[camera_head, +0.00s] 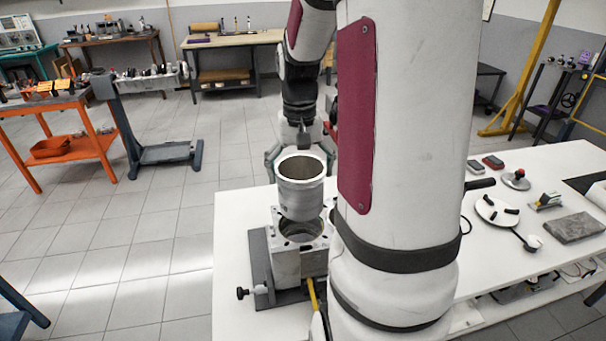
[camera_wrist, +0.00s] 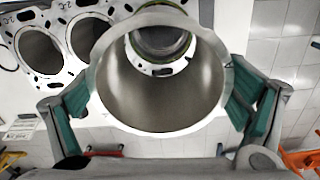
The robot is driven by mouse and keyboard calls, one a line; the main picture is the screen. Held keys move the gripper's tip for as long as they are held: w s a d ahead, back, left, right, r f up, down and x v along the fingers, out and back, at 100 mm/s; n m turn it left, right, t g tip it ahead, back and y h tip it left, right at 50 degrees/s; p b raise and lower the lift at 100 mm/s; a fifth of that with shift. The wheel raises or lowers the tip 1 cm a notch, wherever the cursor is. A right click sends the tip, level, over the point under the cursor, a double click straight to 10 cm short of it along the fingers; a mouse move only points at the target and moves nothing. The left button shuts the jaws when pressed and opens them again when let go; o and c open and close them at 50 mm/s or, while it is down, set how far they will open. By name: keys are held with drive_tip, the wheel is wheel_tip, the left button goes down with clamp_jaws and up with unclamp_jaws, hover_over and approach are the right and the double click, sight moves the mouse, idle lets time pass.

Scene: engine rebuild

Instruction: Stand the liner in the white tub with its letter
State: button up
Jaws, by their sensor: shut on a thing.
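The liner (camera_head: 300,196) is a grey metal cylinder, held roughly upright by my gripper (camera_head: 300,158) above the engine block (camera_head: 290,262). In the head view an open bore shows just below its lower end. In the wrist view the liner (camera_wrist: 160,118) is seen down its length, with my gripper's (camera_wrist: 158,98) green-padded fingers shut on both sides of it. A bore with a dark greenish ring shows through its far end. Whether the lower end is clear of the bore is hard to tell. I cannot make out the white tub or its letter in either view.
The block stands on a grey plate on the white table (camera_head: 238,240). A yellow-handled tool (camera_head: 312,294) lies by it. A white round fixture (camera_head: 497,211), a grey slab (camera_head: 574,228) and small parts lie at right. My arm hides the table's middle.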

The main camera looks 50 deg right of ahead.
wheel_tip(320, 180, up, 6)
drive_tip(key=p, duration=0.3)
idle(0.9)
